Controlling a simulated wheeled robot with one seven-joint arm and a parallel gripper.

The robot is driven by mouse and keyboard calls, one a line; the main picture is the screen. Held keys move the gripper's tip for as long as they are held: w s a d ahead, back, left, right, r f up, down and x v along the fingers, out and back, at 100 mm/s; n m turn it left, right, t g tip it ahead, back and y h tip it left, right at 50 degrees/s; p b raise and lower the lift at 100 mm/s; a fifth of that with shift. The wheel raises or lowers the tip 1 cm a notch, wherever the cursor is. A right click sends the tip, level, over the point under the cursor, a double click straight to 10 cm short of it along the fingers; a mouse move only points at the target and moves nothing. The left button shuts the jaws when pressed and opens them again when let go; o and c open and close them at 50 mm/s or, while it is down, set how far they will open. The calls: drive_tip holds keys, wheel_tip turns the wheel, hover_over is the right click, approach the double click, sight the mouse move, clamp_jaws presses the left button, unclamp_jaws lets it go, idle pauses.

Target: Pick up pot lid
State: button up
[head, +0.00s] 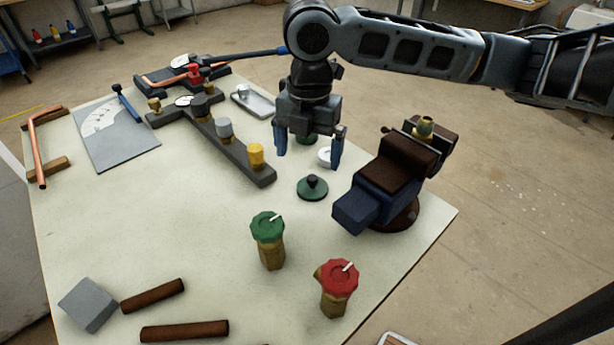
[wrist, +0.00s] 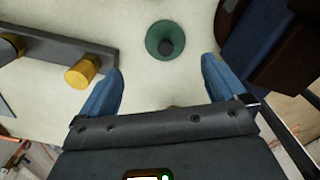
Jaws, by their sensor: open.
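The pot lid (head: 312,188) is a small green disc with a dark knob, lying flat on the pale table. In the wrist view the pot lid (wrist: 165,42) shows ahead of my fingertips, roughly between their lines. My gripper (head: 309,160) is open and empty, pointing down above the table, behind the lid in the head view. Its two blue fingers also show in the wrist view (wrist: 163,75), wide apart. Nothing touches the lid.
A blue and brown vise (head: 392,180) stands right of the lid. A dark bar with a yellow knob (head: 256,155) lies to its left. Valves with a green handle (head: 268,226) and a red handle (head: 337,277) stand in front. The table's left middle is clear.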

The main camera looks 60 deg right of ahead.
sight(312, 177)
drive_tip(key=shift+s+d+f, duration=0.2)
drive_tip(key=shift+s+f, duration=0.05)
drive_tip(key=shift+f, duration=0.15)
drive_tip(key=shift+s+d+f+p, duration=0.1)
drive_tip(key=shift+f+p, duration=0.3)
drive_tip(key=shift+f, duration=3.1)
drive_tip(key=c, duration=1.1)
drive_tip(key=shift+r, duration=0.1)
